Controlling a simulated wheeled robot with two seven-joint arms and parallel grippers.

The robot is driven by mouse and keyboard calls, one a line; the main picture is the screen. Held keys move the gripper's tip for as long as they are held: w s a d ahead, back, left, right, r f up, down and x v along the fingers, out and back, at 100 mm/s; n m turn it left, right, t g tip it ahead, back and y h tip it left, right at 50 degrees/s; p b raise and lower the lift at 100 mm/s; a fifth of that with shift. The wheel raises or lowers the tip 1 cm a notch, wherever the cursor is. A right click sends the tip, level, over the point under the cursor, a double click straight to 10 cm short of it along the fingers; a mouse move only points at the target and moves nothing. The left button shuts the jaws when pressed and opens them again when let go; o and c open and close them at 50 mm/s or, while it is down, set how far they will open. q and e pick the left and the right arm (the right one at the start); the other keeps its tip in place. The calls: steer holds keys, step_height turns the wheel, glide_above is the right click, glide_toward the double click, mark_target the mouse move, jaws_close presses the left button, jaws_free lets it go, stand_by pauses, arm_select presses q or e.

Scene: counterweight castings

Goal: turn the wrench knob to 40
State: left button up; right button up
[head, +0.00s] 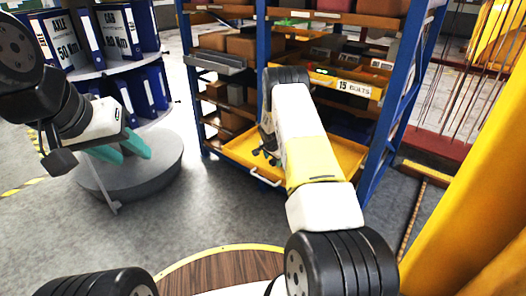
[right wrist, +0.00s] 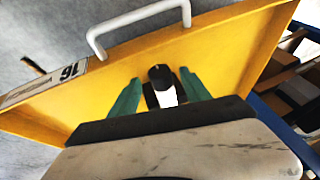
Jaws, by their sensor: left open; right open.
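A pulled-out yellow drawer (head: 240,150) sits low in the blue-post rack; it also shows in the right wrist view (right wrist: 225,50). In that view a small black and white object (right wrist: 161,75) with a dark round end stands out between my right gripper's (right wrist: 161,84) teal fingers. It may be the wrench and its knob, but no scale or number is readable on it. The right fingers are open on either side of it, with gaps visible. My left gripper (head: 122,150) is open and empty at the left, in front of the round binder stand.
The drawer has a white handle (right wrist: 135,20) and a label reading 16 (right wrist: 68,71). Above it is another yellow drawer marked 15 BOLTS (head: 353,88). The binder stand (head: 130,180) is at left, a yellow structure (head: 470,200) at right. Grey floor between is clear.

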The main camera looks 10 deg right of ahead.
steer(key=shift+x, duration=1.15)
steer(key=shift+c, duration=0.2)
jaws_close()
steer(key=shift+w+a+g+h, duration=0.15)
steer(key=shift+w+g+h, duration=0.1)
steer(key=shift+g+h, duration=0.35)
steer(key=shift+w+n+g+h, duration=0.15)
steer(key=shift+n+g+h, duration=0.35)
steer(key=shift+g+h, duration=0.5)
steer(key=shift+g, duration=0.4)
steer(key=shift+a, duration=0.1)
